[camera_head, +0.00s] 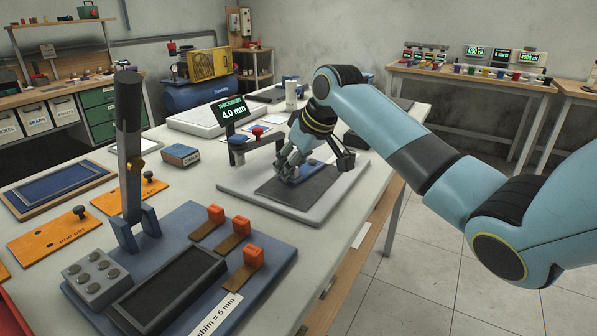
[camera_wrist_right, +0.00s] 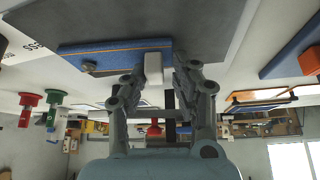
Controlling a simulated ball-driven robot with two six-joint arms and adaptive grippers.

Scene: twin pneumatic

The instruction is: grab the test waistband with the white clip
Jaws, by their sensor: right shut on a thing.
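The test waistband is a flat blue strip (camera_head: 314,167) lying on the dark pad of a light grey plate (camera_head: 240,192) in the head view. In the right wrist view the blue strip (camera_wrist_right: 110,54) has a thin orange line along its edge and a small white clip (camera_wrist_right: 154,68) at its near side. My right gripper (camera_head: 290,172) reaches down over the strip. In the wrist view its fingers (camera_wrist_right: 157,82) stand on both sides of the white clip, shut on it. The fingers hide part of the strip in the head view. My left gripper is not in view.
A thickness display (camera_head: 230,108) stands behind the plate, with red and blue knobs beside it. A blue fixture (camera_head: 278,246) with orange-red clamps and a dark upright lever (camera_head: 129,130) fills the near left. Orange plates (camera_head: 55,236) lie at left. The right table edge is close.

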